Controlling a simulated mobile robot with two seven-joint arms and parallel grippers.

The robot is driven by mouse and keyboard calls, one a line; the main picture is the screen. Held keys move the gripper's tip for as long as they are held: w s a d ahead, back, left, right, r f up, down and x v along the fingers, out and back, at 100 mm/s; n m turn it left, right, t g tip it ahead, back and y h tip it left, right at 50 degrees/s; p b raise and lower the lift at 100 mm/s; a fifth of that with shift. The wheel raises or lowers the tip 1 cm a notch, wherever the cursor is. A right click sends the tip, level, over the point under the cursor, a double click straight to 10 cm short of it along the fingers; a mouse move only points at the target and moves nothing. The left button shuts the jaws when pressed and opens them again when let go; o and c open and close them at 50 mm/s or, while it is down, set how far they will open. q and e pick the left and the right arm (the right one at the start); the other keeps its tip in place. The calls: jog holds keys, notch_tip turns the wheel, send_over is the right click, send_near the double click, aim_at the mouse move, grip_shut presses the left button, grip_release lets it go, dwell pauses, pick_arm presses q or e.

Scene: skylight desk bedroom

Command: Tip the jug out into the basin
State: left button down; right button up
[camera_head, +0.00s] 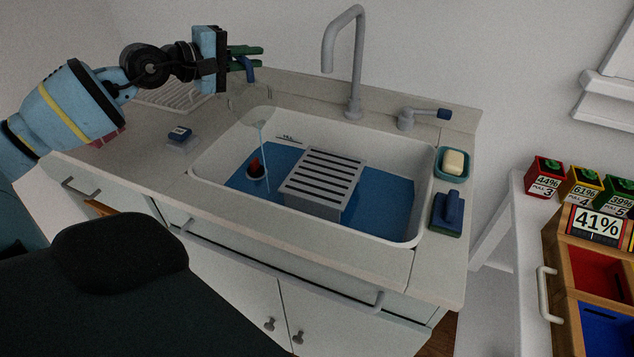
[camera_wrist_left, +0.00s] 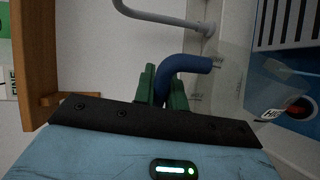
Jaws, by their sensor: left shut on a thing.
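My left gripper (camera_head: 247,58) has its green fingers shut on the blue handle (camera_head: 249,71) of the jug, high above the back left of the basin. The jug's clear body (camera_wrist_left: 228,75) shows faintly in the left wrist view, to the right of the handle, and seems tilted; its contents are hard to tell. The white basin (camera_head: 215,172) has a blue bottom area. A thin pale streak (camera_head: 261,140) runs down from below the jug into its left part, beside a red and black piece (camera_head: 255,168). My right gripper is out of view.
A grey slotted rack (camera_head: 325,178) stands in the basin. The tap (camera_head: 354,70) rises behind it. A soap dish (camera_head: 453,163) and blue brush (camera_head: 447,212) lie on the right rim. A small blue-topped item (camera_head: 180,133) stands on the left counter.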

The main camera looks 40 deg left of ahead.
pick_arm(q)
jog(key=shift+w+a+f+n+b, duration=0.25)
jog(key=shift+a+f+n+b, duration=0.45)
jog(key=shift+b, duration=0.45)
jog(key=shift+a+h+b, duration=0.3)
jog(key=shift+a+b, duration=0.1)
jog(key=shift+a+r+n, duration=0.1)
jog(key=shift+n, duration=0.2)
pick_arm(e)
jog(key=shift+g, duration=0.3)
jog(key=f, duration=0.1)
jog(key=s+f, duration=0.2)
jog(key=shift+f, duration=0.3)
pick_arm(q)
jog(key=shift+w, duration=0.1)
